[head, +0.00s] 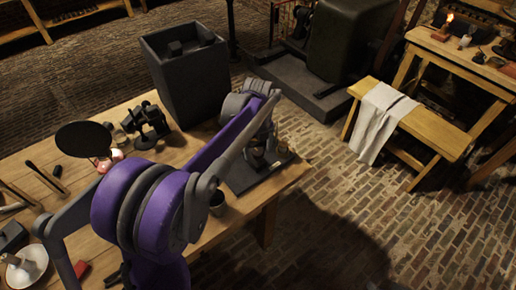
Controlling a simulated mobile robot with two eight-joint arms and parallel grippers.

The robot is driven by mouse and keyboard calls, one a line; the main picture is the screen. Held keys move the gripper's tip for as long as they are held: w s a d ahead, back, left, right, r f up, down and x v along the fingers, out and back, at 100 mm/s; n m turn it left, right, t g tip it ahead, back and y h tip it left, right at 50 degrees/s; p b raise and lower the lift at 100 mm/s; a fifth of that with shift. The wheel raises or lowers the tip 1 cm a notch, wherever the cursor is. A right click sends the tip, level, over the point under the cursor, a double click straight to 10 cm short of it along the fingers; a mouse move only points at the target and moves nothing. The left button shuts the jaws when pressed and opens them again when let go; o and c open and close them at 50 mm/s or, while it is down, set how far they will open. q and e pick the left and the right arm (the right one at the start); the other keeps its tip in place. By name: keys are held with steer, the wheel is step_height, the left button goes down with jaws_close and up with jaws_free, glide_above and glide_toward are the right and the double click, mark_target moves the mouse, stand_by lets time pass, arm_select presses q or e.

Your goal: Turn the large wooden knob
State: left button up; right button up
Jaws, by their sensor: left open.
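My left arm reaches across the wooden table (235,222) from the lower left. Its gripper (262,156) is open and points down over a dark base plate (245,182) near the table's right end. Small parts of an apparatus show on that plate around the fingers, dark and partly brassy. I cannot make out the large wooden knob; my arm covers part of this area. I cannot tell whether the fingers touch anything. My right gripper is not in view.
A tall dark open box (185,85) stands behind the plate. A black instrument (148,124), a round dark disc (83,139) and a dark cup (217,204) are on the table. A bench (425,128) with a white cloth (382,118) stands right. Brick floor between is clear.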

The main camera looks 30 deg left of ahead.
arm_select(q)
jaws_close()
stand_by(0.3)
steer(key=shift+n, duration=0.3)
